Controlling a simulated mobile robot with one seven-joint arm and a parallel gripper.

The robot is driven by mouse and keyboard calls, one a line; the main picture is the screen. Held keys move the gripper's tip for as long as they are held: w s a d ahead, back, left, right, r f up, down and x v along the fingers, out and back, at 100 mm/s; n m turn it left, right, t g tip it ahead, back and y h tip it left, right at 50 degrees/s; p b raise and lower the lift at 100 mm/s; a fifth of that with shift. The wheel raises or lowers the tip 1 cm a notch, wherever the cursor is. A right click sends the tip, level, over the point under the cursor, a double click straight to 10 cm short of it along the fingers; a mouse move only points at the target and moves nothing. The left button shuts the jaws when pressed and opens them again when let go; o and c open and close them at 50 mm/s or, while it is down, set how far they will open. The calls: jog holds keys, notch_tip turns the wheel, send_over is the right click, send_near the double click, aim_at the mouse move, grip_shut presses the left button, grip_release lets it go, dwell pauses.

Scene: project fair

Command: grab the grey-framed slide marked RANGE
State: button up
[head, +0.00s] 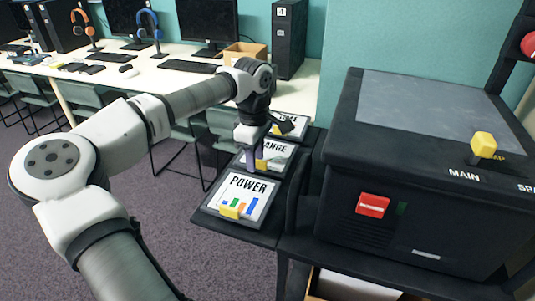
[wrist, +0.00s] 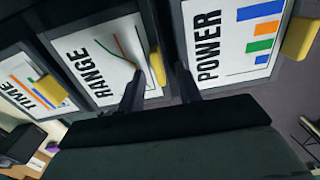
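The grey-framed slide marked RANGE (head: 278,155) lies in the middle of a row of three on a dark shelf, partly hidden by my gripper. In the wrist view the RANGE slide (wrist: 112,58) shows its white face, a curve and a yellow tab (wrist: 156,68) on its edge. My gripper (head: 254,164) points down at this tab. In the wrist view its fingers (wrist: 160,78) are apart, with the tab between or just beyond their tips. I cannot tell whether they touch it.
The POWER slide (head: 240,196) lies nearer, with its own yellow tab; the TIME slide (wrist: 30,82) lies beyond RANGE. A large black machine (head: 410,180) with a red switch (head: 373,205) stands right of the shelf. A white desk (head: 150,85) with computers is behind.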

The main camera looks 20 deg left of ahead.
grip_shut()
jog(key=shift+r, duration=0.1)
dwell(0.3)
